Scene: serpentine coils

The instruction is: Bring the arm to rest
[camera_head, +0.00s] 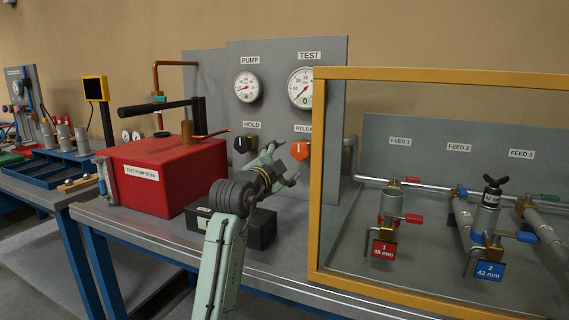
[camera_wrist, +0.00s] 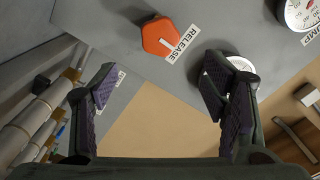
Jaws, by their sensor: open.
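My arm rises from the bottom of the head view, pale green with a dark wrist. My gripper (camera_head: 283,168) is in front of the grey panel (camera_head: 220,70), close to the orange RELEASE knob (camera_head: 301,150) and right of the black HOLD knob (camera_head: 243,144). In the wrist view my gripper (camera_wrist: 160,95) has its two dark padded fingers spread wide with nothing between them. The orange knob (camera_wrist: 158,36) shows there beyond the fingertips, apart from them. The head view does not show clearly how far the gripper stands from the panel.
A red pump box (camera_head: 165,178) with a black lever stands left of my arm. A black block (camera_head: 262,229) lies behind my forearm. A yellow frame (camera_head: 318,180) stands close on the right, before pipes and valves. Two gauges (camera_head: 247,87) (camera_head: 303,88) sit on the panel.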

